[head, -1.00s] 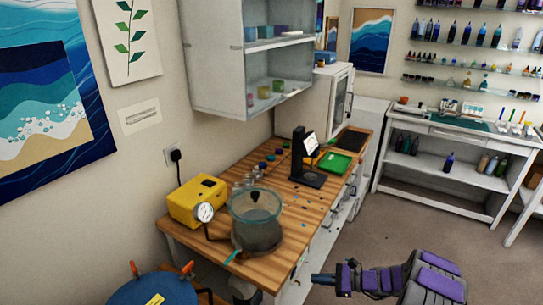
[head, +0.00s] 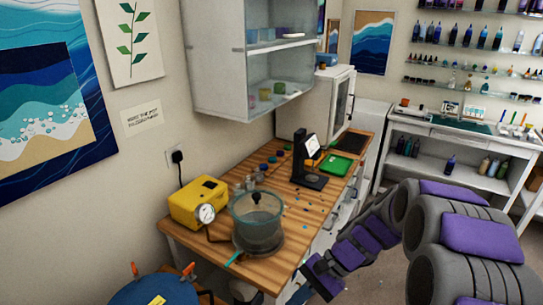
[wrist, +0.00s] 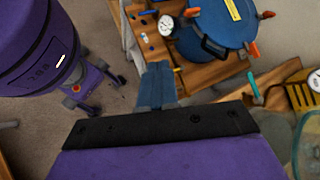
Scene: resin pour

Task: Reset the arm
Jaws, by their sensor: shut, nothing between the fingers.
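My arm reaches in from the lower right of the head view, with purple and dark grey links. My gripper (wrist: 157,85) shows in the wrist view as two blue-grey fingers closed together, with nothing between them. In the head view the arm's end is low, in front of the wooden bench's near edge, and its fingertips are hard to make out. The wrist view looks down past the fingers towards the floor and a blue pressure pot (wrist: 215,25).
The wooden bench (head: 305,195) holds a glass vacuum chamber (head: 257,222), a yellow pump (head: 197,200), a black stand (head: 308,165) and a green tray (head: 336,163). The blue pot also shows in the head view (head: 150,292). A white cabinet (head: 240,60) hangs above.

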